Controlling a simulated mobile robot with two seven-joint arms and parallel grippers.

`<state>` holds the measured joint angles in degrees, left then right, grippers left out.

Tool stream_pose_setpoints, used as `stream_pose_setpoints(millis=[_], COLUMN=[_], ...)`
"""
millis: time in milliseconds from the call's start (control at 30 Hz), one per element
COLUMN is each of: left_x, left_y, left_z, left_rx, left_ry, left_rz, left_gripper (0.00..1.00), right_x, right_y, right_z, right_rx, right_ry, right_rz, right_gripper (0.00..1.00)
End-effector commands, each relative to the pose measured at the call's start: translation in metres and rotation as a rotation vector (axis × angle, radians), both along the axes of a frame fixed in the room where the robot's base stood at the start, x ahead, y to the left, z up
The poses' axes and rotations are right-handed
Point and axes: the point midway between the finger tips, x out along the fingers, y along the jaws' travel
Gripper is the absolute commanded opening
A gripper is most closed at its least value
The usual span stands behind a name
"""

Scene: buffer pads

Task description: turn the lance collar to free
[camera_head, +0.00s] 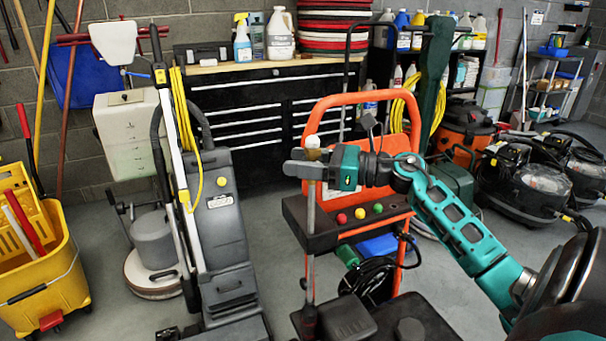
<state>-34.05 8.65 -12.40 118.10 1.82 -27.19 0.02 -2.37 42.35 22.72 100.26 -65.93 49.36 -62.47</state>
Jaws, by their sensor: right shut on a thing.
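The lance (310,235) is a thin, upright metal tube standing at the left of an orange-framed cart. A small pale piece (313,142) shows at its top, just above my fingers. My right gripper (305,163) reaches in from the right, with its grey fingers level and shut around the top of the lance, where the lance collar is. The fingers hide most of the collar, so its turn position cannot be told. My left gripper is not in view.
The orange cart frame (322,107) stands close behind my right gripper. A dark tray (340,232) with red, yellow and green knobs lies below it. A grey upright floor machine (222,235) stands to the left, and a yellow mop bucket (45,285) at the far left.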

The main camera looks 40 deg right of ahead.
Motion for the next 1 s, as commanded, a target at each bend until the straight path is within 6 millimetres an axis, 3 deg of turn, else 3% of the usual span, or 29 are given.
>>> stream_pose_setpoints(millis=[33,200,400,1000], left_x=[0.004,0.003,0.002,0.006], left_y=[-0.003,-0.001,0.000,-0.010], left_z=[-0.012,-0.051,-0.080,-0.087], left_rx=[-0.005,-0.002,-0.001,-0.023], left_ry=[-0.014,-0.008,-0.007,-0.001], left_rz=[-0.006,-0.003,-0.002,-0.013], left_gripper=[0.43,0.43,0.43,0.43], right_x=[0.000,-0.001,-0.004,-0.012], right_y=[-0.001,0.001,0.003,0.007], right_z=[-0.009,-0.009,-0.005,0.001], right_rx=[-0.006,-0.004,-0.003,0.002], right_ry=[-0.004,-0.006,-0.007,-0.005], right_rz=[0.035,0.184,0.375,0.869], right_gripper=[0.18,0.18,0.18,0.18])
